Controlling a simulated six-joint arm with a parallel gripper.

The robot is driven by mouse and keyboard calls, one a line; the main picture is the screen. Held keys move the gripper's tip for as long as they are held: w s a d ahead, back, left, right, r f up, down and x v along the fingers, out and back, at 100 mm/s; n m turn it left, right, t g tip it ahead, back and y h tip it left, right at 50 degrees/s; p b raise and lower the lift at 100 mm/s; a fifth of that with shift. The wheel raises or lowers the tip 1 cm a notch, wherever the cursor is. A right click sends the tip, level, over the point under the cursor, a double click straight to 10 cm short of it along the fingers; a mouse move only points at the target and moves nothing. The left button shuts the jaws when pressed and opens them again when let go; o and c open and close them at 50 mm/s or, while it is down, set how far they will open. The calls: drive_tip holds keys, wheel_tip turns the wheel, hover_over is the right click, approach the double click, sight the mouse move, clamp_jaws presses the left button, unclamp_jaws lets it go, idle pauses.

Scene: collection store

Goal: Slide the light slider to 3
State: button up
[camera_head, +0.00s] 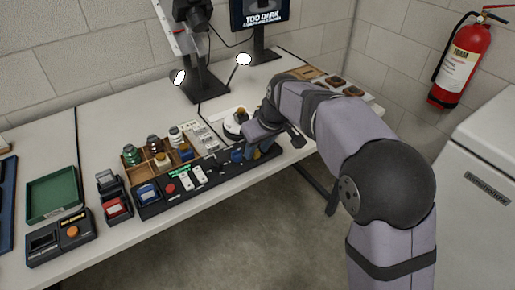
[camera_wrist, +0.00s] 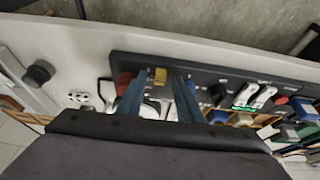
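The long black control panel (camera_head: 215,175) lies along the table's front edge; it also shows in the wrist view (camera_wrist: 225,72). A small yellow knob (camera_wrist: 160,75), likely the light slider, sits near one end of the panel. My gripper (camera_head: 248,155) is low over the panel's right end. In the wrist view its two blue fingers (camera_wrist: 163,78) are open, one on each side of the yellow knob, with gaps showing. I cannot tell whether they touch it. Scale marks are too small to read. The monitor (camera_head: 260,14) reads "TOO DARK".
A red knob (camera_wrist: 123,82) is close beside one finger. White switches (camera_head: 190,179) and a wooden tray of jars (camera_head: 140,172) are left of my gripper. A lamp or microscope stand (camera_head: 204,85) rises behind.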

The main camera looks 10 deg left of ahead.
clamp_jaws()
drive_tip(key=shift+w+a, duration=0.1)
drive_tip(key=shift+a, duration=0.05)
drive_tip(key=w+a+p, duration=0.2)
drive_tip(key=p, duration=0.2)
drive_tip(key=shift+w+a+r, duration=0.15)
drive_tip(key=shift+w+a, duration=0.1)
drive_tip(key=shift+w, duration=0.05)
drive_tip(key=shift+w+a, duration=0.2)
unclamp_jaws()
drive_tip(key=shift+f, duration=0.2)
drive_tip(key=shift+r, duration=0.1)
